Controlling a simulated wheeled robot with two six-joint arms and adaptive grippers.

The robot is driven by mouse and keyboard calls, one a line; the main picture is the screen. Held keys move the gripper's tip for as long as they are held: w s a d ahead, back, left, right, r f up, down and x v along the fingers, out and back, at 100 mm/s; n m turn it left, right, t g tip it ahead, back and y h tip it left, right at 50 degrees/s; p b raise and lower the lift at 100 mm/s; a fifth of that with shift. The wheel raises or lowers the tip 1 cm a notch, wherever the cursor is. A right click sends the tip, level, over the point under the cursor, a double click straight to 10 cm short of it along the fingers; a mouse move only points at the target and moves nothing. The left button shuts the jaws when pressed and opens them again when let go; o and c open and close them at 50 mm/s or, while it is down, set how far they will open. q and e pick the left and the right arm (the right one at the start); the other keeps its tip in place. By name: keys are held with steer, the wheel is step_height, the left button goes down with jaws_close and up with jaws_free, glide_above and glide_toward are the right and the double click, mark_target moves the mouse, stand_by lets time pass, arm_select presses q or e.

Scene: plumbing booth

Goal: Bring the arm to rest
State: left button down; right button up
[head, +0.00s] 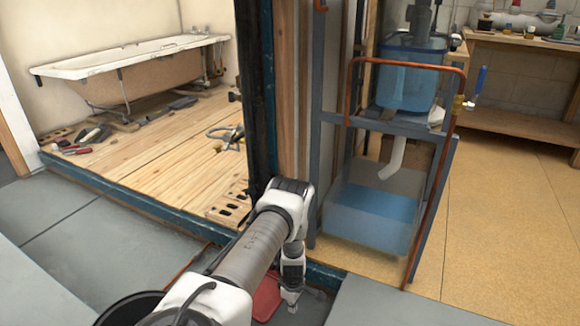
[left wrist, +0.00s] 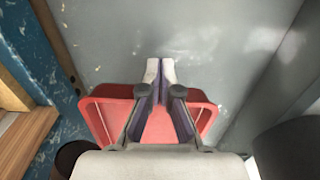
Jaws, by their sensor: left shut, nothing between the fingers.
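My left arm (head: 245,255) reaches forward from the bottom of the head view and bends down at the wrist. My left gripper (head: 291,304) points down near the bottom middle, beside a red tray (head: 266,294) on the grey floor. In the left wrist view, my left gripper (left wrist: 160,66) has its fingertips nearly together with nothing held. The red tray (left wrist: 98,112) shows behind and below the fingers there; I cannot tell whether they touch it. My right gripper is not in view.
A blue-edged wooden platform (head: 135,160) with a bathtub (head: 135,62) and loose tools stands at left. A grey frame (head: 385,123) with copper pipe and a water tank (head: 370,215) stands close on the right of my arm. The grey floor (head: 60,225) at left is largely clear.

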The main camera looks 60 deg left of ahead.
arm_select(q)
step_height(320, 180, up, 9)
steer(key=p, duration=0.5)
steer(key=shift+f, duration=0.15)
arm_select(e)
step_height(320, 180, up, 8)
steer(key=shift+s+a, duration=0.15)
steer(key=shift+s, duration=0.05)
arm_select(q)
steer(key=shift+s+a, duration=0.1)
